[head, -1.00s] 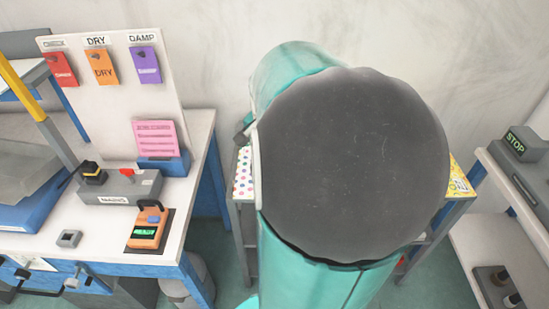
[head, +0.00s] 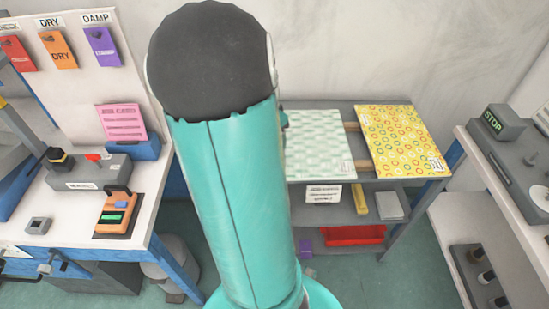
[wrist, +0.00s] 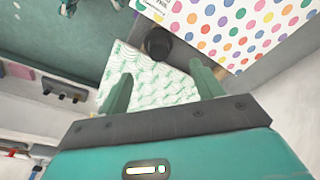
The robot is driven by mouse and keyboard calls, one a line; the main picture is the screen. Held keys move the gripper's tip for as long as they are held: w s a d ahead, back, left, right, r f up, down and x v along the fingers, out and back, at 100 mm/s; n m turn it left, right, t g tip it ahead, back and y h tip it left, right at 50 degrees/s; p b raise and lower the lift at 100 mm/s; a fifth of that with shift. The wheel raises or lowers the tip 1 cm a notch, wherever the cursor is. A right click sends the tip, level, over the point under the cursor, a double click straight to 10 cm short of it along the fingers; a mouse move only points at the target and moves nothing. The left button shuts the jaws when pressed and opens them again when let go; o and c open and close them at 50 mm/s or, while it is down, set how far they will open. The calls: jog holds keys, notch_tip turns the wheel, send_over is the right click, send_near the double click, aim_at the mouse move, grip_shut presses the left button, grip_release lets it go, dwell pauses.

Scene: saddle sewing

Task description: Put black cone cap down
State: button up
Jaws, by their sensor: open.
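In the wrist view, a small black round piece (wrist: 157,43), which looks like the black cone cap, sits at the strip between the polka-dot sheet and the green-and-white sheet. My gripper (wrist: 162,88) is open, with its two green fingers apart and nothing between their tips. The black piece lies beyond the fingertips and appears clear of both. In the head view my teal arm hides the gripper and the black piece.
The rack holds a green-and-white patterned sheet (head: 320,145) and a yellow circle-patterned sheet (head: 405,140). The polka-dot sheet (wrist: 235,25) shows in the wrist view. A red tray (head: 353,235) is on a lower shelf. A workbench (head: 75,215) stands left, and a STOP box (head: 497,120) right.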

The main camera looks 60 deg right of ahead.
jog(key=f, duration=0.5)
jog(key=d+f, duration=0.1)
jog(key=f, duration=0.2)
jog(key=shift+s+f, duration=0.3)
jog(key=c, duration=1.3)
jog(key=shift+r, duration=0.1)
